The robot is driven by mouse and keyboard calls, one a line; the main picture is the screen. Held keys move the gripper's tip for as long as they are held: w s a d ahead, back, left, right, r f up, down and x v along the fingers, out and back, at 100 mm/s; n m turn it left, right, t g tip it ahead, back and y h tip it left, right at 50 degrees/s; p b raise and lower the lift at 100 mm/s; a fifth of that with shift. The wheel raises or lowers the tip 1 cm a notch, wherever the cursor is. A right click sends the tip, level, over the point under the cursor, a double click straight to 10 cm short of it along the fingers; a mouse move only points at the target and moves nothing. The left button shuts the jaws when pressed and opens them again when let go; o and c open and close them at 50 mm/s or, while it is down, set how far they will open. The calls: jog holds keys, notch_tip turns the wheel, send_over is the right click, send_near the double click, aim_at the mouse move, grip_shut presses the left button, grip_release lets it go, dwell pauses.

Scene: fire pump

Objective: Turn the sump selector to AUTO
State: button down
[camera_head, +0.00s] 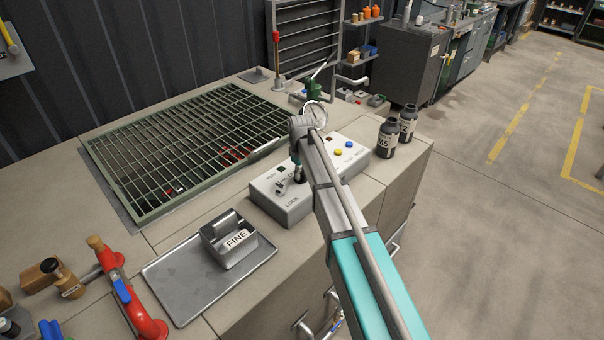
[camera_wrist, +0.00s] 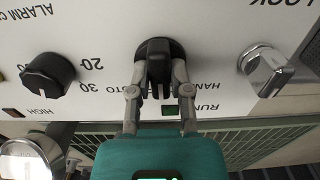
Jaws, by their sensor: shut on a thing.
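The sump selector is a black knob (camera_wrist: 159,52) on the pale control panel, in the middle of the upside-down wrist view. My gripper (camera_wrist: 160,76) has one finger on each side of it and is shut on it. The knob's narrow grip stands straight down in the picture, with a pale mark at its lower end. Parts of the words HAND and AUTO show to the right and left of it; the fingers cover some letters. In the head view my gripper (camera_head: 297,171) reaches down onto the control box (camera_head: 292,211), and my arm hides much of the box.
Beside the selector are a black numbered dial (camera_wrist: 47,75) and a metal LOCK knob (camera_wrist: 264,70). A green RUN lamp (camera_wrist: 170,110) and a red HIGH lamp (camera_wrist: 40,112) are close by. A grating (camera_head: 190,145), metal tray (camera_head: 180,285) and dark bottles (camera_head: 387,138) surround the box.

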jog(key=shift+m, duration=0.5)
jog(key=m, duration=1.1)
jog(key=shift+w, duration=0.1)
dwell(0.4)
jog(key=c, duration=0.6)
grip_release()
jog(key=shift+o, duration=0.2)
jog(key=shift+r, duration=0.15)
